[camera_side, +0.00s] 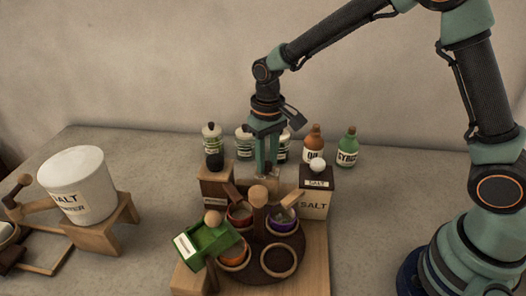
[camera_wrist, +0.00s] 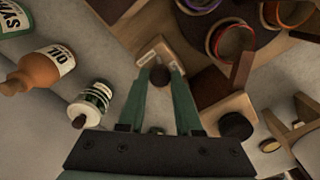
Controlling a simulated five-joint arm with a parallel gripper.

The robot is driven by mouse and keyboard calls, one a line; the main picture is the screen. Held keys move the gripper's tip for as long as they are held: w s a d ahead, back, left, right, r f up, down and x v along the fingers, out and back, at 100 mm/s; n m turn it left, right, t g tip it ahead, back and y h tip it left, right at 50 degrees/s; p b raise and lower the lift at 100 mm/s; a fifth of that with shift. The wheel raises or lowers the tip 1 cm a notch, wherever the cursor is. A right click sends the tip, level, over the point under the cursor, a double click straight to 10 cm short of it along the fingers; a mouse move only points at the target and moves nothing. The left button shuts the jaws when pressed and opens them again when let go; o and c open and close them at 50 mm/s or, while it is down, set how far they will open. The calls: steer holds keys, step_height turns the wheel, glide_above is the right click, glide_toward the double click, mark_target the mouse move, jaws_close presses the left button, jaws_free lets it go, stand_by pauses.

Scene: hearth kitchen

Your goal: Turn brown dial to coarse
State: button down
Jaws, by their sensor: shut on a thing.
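The brown dial (camera_wrist: 159,75) is a round brown knob on top of a light wooden box (camera_wrist: 148,50). My gripper (camera_wrist: 160,72) points down with its two green fingers either side of the dial, shut on it. In the side view my gripper (camera_side: 266,172) stands over this middle box, between a brown box and a salt box; the fingers mostly hide the dial there. A pale label lies on the box top, but I cannot read its marks or tell the dial's setting.
The brown box with a black knob (camera_side: 214,188) is at left and the salt box with a white knob (camera_side: 315,200) at right. Bottles, including an oil bottle (camera_side: 314,143), stand behind.

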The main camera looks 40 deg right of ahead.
mark_target(267, 163)
steer(key=n, duration=0.6)
steer(key=shift+r, duration=0.1)
steer(key=shift+n, duration=0.4)
steer(key=c, duration=0.6)
jaws_free()
step_height(267, 163, up, 12)
stand_by(0.4)
